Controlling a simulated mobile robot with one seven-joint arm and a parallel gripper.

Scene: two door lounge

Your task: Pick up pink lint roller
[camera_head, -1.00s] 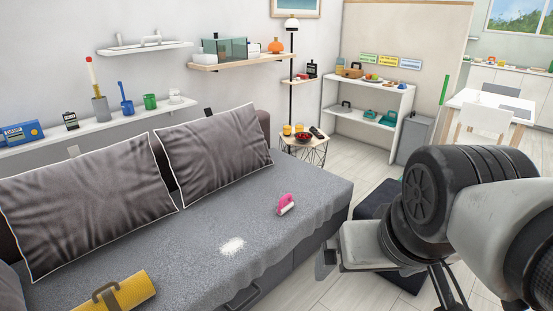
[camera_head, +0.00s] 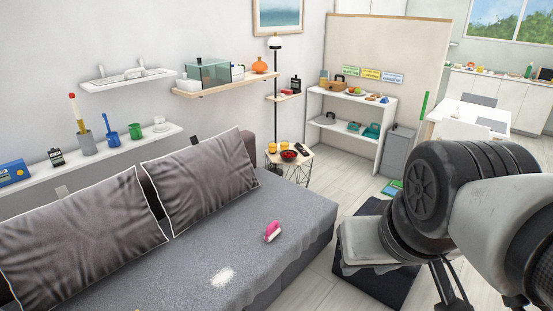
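The pink lint roller (camera_head: 272,231) lies on the grey sofa seat (camera_head: 235,245), near its right end, with its pink handle up and a white roller part low on its left. My arm fills the right side of the head view, to the right of the sofa and apart from the roller. My gripper (camera_head: 447,295) shows only in part at the bottom edge, as dark finger pieces. Its fingertips are cut off, so its opening cannot be judged.
A white patch of lint (camera_head: 222,277) lies on the seat, left of the roller. Two dark cushions (camera_head: 200,188) lean at the sofa back. A small side table (camera_head: 272,158) with a red bowl (camera_head: 289,156) stands past the sofa's far end. A dark ottoman (camera_head: 375,285) sits beside my arm.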

